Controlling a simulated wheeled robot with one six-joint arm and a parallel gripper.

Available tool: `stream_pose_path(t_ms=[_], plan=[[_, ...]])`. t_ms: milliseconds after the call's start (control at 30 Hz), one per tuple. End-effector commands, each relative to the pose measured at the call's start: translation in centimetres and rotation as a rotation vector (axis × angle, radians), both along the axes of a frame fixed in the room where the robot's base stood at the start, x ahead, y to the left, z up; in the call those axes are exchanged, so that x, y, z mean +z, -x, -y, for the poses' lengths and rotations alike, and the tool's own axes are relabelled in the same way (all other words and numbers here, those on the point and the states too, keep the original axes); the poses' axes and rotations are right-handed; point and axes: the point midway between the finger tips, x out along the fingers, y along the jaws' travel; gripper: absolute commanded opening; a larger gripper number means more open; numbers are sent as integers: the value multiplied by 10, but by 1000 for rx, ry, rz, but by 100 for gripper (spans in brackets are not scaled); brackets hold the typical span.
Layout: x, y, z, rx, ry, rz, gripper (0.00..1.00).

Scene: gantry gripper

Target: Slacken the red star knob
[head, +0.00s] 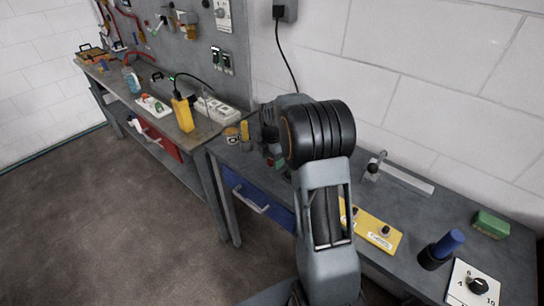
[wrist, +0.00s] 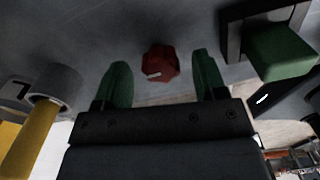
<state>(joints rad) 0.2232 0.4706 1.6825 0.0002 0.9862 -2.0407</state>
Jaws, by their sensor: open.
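The red star knob (wrist: 160,63) shows in the wrist view, just above the centre, with a small pale mark on its lower left. My gripper (wrist: 163,80) has two green-padded fingers spread apart, one on each side of the knob in the picture. The knob appears beyond the fingertips, with a gap on both sides and nothing held. I cannot tell the exact distance to it. In the head view my arm covers most of this area, and I cannot make out the knob clearly there.
In the wrist view a yellow bar with a grey ring (wrist: 56,88) is at left and a green block (wrist: 280,52) at right. In the head view, a yellow plate with knobs (head: 374,232), a blue-topped cylinder (head: 446,245) and a dial panel (head: 473,287) lie along the bench.

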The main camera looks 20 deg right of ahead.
Motion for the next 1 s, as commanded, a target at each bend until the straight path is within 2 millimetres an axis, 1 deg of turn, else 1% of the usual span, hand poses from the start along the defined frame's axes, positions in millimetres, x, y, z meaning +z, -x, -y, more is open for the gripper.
stream_pose_path(t_ms=[133,267,500,700,833,1000], plan=[[7,0,0,0,0,2,65],[26,0,0,0,1,3,65],[77,-1,0,1,1,4,65],[111,-1,0,1,1,3,65],[126,-1,0,1,0,2,65],[136,-1,0,1,0,2,65]])
